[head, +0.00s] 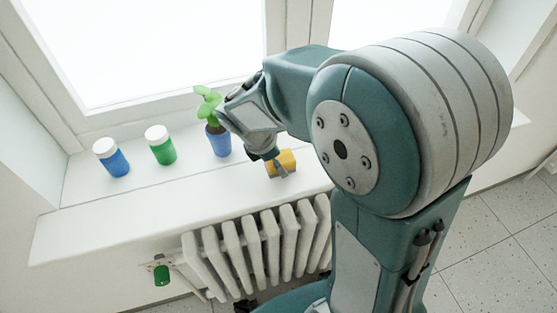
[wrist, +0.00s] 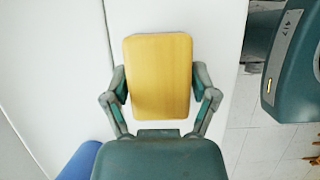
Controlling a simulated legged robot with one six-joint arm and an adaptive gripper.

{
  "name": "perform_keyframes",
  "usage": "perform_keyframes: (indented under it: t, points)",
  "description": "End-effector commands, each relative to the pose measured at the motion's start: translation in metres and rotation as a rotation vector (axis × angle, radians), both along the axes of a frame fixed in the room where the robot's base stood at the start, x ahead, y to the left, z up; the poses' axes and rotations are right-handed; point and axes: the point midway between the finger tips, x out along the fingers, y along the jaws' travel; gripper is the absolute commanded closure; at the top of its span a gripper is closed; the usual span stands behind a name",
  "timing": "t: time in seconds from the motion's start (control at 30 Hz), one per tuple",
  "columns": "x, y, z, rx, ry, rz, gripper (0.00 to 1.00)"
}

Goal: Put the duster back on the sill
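The duster (head: 283,160) is a yellow block with a dark side, at the front part of the white window sill (head: 85,222). In the wrist view the duster (wrist: 158,75) fills the space between the fingers of my gripper (wrist: 159,88). Both finger pads lie against its long sides, so my gripper looks shut on it. In the head view my gripper (head: 275,164) reaches down to the duster from above, and its fingers are partly hidden. The duster is over or on the sill; I cannot tell whether its underside touches.
On the sill left of the duster stand a blue pot (head: 218,143) with a green plant, a green jar (head: 161,150) and a blue jar (head: 115,162), both white-lidded. A radiator (head: 240,255) is below the sill. The sill's left front is clear.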

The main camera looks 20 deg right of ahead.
Motion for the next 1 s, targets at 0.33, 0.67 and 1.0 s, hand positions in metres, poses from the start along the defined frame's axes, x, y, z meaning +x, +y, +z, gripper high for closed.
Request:
perform_keyframes:
  t: [0.33,0.67,1.0]
  points:
    - [0.000,0.000,0.000,0.000,0.000,0.000,0.00]
    - [0.001,0.010,0.024,0.002,-0.004,0.002,0.00]
    - [0.000,0.037,0.089,0.001,-0.003,0.002,0.00]
